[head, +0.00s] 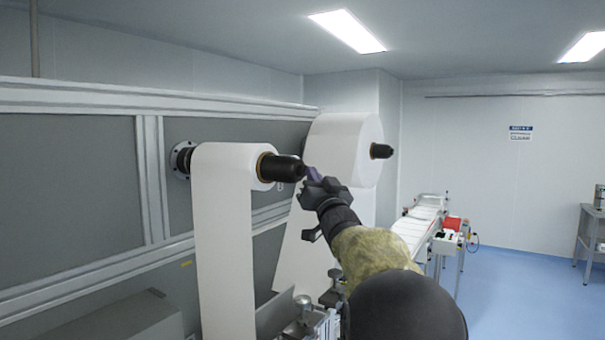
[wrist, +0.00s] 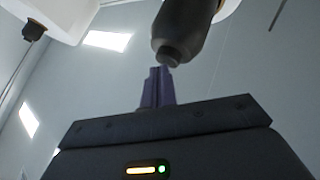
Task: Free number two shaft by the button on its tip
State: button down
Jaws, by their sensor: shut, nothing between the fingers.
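The nearer shaft has a black tip (head: 285,168) that sticks out of a white paper roll (head: 222,165) on the grey wall frame. The same black tip shows at the top of the wrist view (wrist: 182,32), with a narrower end facing my fingers. My gripper (head: 312,173) is shut and empty, its purple fingers right at the end of this tip. In the wrist view the closed fingers (wrist: 160,72) stand just below the tip's end. I cannot tell whether they touch it. The button itself cannot be made out. No shaft number is readable.
A farther shaft with a black tip (head: 381,151) carries a larger white roll (head: 345,140), behind and right of my gripper. White web hangs down from both rolls. Machine parts (head: 305,310) stand below. A conveyor (head: 420,228) and open blue floor (head: 520,290) lie to the right.

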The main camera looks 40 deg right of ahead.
jog(key=s, duration=0.1)
jog(key=s+d, duration=0.1)
jog(key=s, duration=0.1)
jog(key=s+d, duration=0.1)
jog(key=s, duration=0.1)
jog(key=shift+s+d+b, duration=0.15)
jog(key=shift+s+b, duration=0.1)
jog(key=shift+b, duration=0.15)
dwell(0.3)
